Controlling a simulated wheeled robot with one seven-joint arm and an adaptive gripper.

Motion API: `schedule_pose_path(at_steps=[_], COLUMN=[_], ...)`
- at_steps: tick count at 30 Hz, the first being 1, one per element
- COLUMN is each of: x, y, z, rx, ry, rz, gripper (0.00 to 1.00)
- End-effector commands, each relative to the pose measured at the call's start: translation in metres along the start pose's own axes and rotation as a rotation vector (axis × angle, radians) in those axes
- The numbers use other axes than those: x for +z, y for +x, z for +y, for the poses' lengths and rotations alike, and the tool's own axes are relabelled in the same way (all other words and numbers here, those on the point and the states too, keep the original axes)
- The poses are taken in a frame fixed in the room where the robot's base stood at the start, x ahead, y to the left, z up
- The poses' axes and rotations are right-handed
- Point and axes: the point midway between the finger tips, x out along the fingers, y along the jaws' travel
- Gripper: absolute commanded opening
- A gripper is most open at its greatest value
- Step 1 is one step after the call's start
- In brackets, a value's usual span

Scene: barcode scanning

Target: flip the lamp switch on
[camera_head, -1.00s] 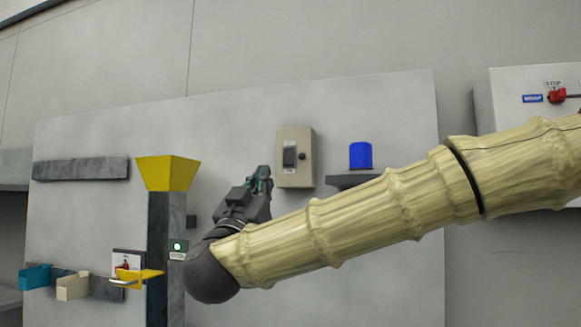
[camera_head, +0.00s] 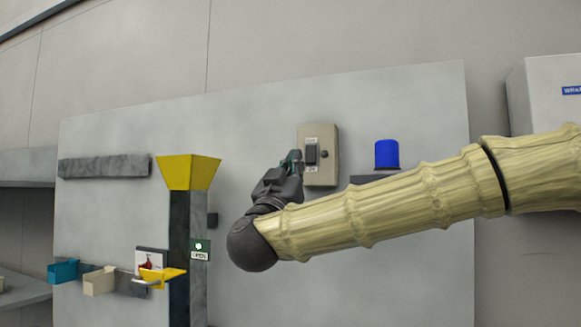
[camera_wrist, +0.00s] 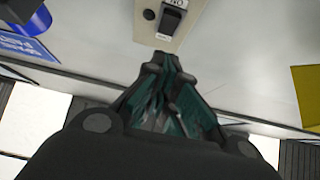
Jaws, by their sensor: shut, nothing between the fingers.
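The lamp switch is a black rocker (camera_head: 311,154) on a beige box (camera_head: 330,158) fixed to the grey panel. In the wrist view the black switch (camera_wrist: 170,20) sits near the top, with a small round knob on the plate left of it. A blue lamp (camera_head: 387,154) is mounted right of the box. It looks unlit. My gripper (camera_head: 292,160) is shut and empty, its tips close to the left side of the switch. In the wrist view my gripper (camera_wrist: 162,60) points at the lower edge of the box. Whether it touches is unclear.
A yellow funnel (camera_head: 189,171) on a dark post stands left of my gripper, with a green-lit button (camera_head: 199,246) beside it. Small teal, cream and yellow bins (camera_head: 100,281) sit lower left. A white cabinet (camera_head: 545,95) is at the right.

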Motion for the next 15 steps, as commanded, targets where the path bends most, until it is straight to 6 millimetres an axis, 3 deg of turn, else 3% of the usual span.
schedule_pose_path(at_steps=[8,15], x=[-0.002,0.017], y=[0.049,0.065], z=[-0.001,-0.002], rx=[0.000,-0.002], ry=[0.002,0.001], rz=[-0.002,-0.003], gripper=[0.00,0.00])
